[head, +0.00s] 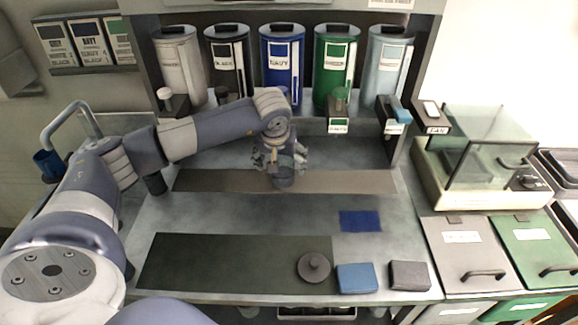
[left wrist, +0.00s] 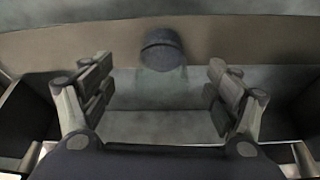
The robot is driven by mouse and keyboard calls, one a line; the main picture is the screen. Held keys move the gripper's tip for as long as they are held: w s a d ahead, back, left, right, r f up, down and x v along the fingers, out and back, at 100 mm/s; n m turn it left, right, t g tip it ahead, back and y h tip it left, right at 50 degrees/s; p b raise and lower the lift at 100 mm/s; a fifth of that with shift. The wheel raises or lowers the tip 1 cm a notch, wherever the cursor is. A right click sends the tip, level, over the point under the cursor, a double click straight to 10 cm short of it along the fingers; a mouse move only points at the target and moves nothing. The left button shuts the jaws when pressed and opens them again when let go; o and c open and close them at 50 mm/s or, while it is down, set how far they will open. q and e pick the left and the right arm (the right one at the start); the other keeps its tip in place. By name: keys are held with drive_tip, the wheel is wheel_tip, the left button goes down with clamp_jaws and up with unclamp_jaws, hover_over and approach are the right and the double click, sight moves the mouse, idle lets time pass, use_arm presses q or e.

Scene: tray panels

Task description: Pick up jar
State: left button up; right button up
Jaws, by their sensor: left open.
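The jar (left wrist: 163,50) shows in the left wrist view as a small dark grey round body at the brown strip. It lies between the lines of my two fingers and a little past their tips, apart from both. In the head view a dark part of the jar (head: 285,180) shows just below my left gripper (head: 279,160), which hides the rest. My left gripper, also in the left wrist view (left wrist: 160,85), is open and empty, pointing down over the brown strip (head: 350,181). My right gripper is not in view.
Several labelled canisters (head: 283,60) stand in a rack behind. A dark mat (head: 220,262), a round grey lid (head: 313,267), a blue block (head: 357,278), a grey block (head: 409,275) and a flat blue patch (head: 360,221) lie in front. A glass-covered box (head: 490,150) stands right.

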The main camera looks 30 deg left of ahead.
sight(282, 176)
use_arm(q)
drive_tip(key=f, duration=0.2)
drive_tip(key=shift+a+f+p, duration=0.3)
drive_tip(key=shift+f, duration=0.05)
drive_tip(key=shift+w+f, duration=0.15)
drive_tip(key=shift+f, duration=0.1)
drive_tip(key=p+x, duration=0.1)
drive_tip(key=x, duration=0.4)
drive_tip(key=shift+w+f, duration=0.15)
drive_tip(key=shift+w, duration=0.05)
drive_tip(key=shift+c, duration=0.7)
drive_tip(key=c, duration=1.3)
drive_tip(key=shift+c, duration=0.6)
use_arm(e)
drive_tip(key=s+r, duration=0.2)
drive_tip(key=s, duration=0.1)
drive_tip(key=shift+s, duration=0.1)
